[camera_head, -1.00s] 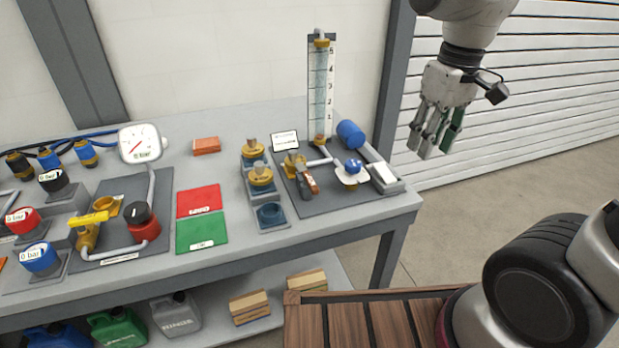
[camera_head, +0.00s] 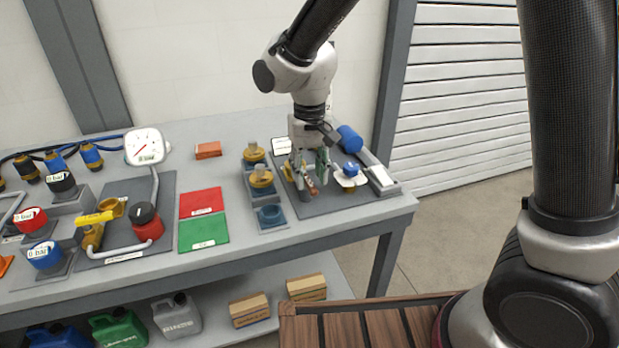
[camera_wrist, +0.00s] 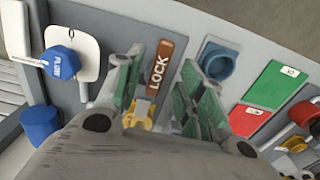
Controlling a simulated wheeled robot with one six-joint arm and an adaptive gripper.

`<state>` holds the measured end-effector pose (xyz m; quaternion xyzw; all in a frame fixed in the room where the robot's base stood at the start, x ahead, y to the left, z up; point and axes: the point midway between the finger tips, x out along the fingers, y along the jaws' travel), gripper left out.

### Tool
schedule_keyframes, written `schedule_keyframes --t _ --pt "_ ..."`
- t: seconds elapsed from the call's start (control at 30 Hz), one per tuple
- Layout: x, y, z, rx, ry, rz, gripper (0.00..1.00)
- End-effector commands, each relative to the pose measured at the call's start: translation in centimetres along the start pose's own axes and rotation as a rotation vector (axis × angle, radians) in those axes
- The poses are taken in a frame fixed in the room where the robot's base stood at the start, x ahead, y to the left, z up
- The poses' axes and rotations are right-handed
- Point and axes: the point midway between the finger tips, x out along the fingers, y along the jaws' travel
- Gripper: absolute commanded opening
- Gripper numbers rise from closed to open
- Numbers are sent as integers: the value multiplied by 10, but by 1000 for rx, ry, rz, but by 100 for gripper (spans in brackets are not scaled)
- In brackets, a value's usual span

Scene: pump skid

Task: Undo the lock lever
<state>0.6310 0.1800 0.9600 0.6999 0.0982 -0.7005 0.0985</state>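The lock lever (camera_wrist: 160,66) is a brown handle with white LOCK lettering, on a yellow valve body (camera_wrist: 141,112) in the wrist view. My gripper (camera_wrist: 160,88) is over it, with its green-padded fingers apart on either side of the lever. I see no clear contact between the pads and the lever. In the head view my gripper (camera_head: 311,172) points down over the dark grey plate and partly hides the lever and valve.
A blue knob (camera_wrist: 61,62) on a white plate stands beside the lever. A blue cylinder (camera_head: 350,138) lies behind it. Yellow fittings (camera_head: 261,177) stand in a rack to the left. Red and green mats (camera_head: 203,232) lie further left.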

Motion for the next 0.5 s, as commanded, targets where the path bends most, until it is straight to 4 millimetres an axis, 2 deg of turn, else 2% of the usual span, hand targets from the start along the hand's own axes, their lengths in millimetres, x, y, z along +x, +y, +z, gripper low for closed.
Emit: schedule_keyframes --t 0.13,0.43,0.5 --pt "14 0 0 0 0 0 38" --pt "18 0 0 -1 1 -1 38" --pt "18 0 0 -1 1 -1 27"
